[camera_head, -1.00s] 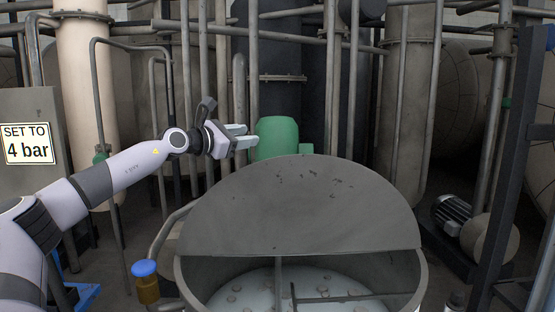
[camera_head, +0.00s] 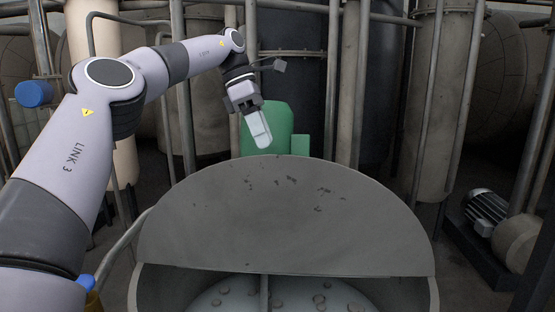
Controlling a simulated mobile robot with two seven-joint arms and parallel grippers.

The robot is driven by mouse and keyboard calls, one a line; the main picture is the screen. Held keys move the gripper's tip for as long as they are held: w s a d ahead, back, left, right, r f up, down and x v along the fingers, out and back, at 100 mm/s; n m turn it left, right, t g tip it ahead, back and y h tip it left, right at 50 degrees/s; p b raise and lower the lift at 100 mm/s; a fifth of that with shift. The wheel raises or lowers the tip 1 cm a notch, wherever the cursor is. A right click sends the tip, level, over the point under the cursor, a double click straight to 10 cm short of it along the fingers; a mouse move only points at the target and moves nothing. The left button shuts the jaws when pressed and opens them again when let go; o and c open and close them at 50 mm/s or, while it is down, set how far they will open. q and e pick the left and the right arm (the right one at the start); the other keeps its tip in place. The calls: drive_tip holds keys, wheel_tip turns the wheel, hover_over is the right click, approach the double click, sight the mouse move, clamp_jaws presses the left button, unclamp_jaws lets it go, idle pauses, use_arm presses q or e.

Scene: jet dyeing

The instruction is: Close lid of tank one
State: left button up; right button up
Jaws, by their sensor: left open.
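The tank (camera_head: 400,291) stands in front of me, its lower part cut off by the frame. Its grey half-round lid (camera_head: 285,220) is raised and tilted up, with dark specks near the top. The front part of the mouth is open, and pale round shapes show inside. My left gripper (camera_head: 262,142) is open and empty, pointing down just behind the lid's upper edge, left of its middle. Its fingers overlap each other from this angle, and I cannot tell whether they touch the lid. My right gripper is not in view.
A green motor-like body (camera_head: 281,122) stands right behind the lid, close to my left gripper. Vertical pipes and large vessels fill the back. A grey motor (camera_head: 487,207) sits on the floor at the right. A blue knob (camera_head: 34,94) shows at the left.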

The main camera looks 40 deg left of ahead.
sight(273, 164)
use_arm(q)
drive_tip(key=shift+x, duration=3.45)
drive_tip(key=shift+s, duration=0.2)
clamp_jaws()
